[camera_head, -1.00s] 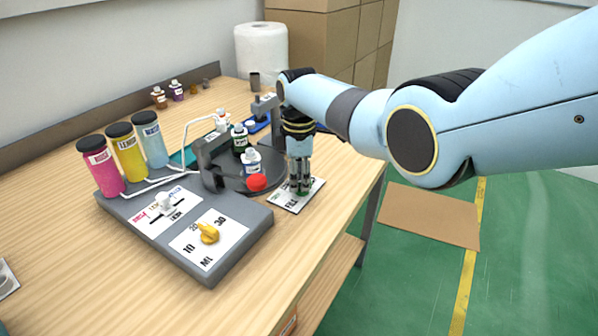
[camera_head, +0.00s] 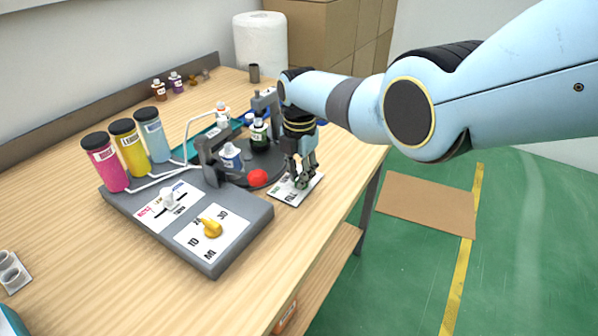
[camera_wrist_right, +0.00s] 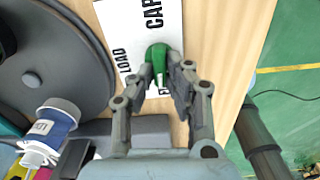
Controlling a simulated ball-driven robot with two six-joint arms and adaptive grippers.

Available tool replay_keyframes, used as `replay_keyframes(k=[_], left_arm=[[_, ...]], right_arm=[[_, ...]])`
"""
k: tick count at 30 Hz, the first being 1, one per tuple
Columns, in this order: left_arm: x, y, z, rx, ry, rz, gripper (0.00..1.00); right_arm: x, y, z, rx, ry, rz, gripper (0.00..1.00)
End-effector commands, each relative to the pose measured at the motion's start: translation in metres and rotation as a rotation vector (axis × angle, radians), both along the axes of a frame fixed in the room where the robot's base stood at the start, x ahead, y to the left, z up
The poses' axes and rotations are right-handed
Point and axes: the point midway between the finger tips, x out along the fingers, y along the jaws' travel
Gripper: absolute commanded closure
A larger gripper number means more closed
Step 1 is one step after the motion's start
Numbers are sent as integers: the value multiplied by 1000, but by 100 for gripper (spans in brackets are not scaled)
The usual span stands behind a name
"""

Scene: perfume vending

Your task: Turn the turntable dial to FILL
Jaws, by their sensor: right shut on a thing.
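The green turntable dial (camera_wrist_right: 158,55) sits on a white label card (camera_wrist_right: 130,20) reading LOAD, CAP and a partly hidden word starting with F. My right gripper (camera_wrist_right: 163,75) is shut on the dial, with fingers on both sides. The dial's pale tip faces the partly hidden word. In the head view my right gripper (camera_head: 302,183) is over the card (camera_head: 285,197) and mostly covers the dial. The dark round turntable (camera_head: 232,178) is just left of it, carrying a blue bottle (camera_head: 231,157) and a green bottle (camera_head: 259,133). My left gripper is not in view.
A red button (camera_head: 257,178) is close to my right gripper. A grey dispenser base (camera_head: 240,228) with a yellow knob (camera_head: 211,228) and a white selector is front left. Pink, yellow and blue cylinders stand behind it. The table's right edge is close by.

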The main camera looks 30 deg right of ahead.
Motion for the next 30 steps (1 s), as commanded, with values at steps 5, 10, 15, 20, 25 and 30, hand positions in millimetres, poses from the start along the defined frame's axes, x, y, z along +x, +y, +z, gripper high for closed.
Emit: replay_keyframes(k=[5, 10, 15, 20, 25, 30], left_arm=[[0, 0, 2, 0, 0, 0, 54], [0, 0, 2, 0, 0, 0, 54], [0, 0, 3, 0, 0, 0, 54], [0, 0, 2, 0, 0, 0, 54], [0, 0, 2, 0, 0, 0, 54], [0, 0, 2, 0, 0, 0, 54]], right_arm=[[0, 0, 1, 1, -2, 67, 100], [0, 0, 1, 0, -3, 100, 100], [0, 0, 1, 0, -3, 110, 100], [0, 0, 1, 0, -3, 110, 100], [0, 0, 1, 0, -4, 110, 81], [0, 0, 1, 0, -2, 109, 64]])
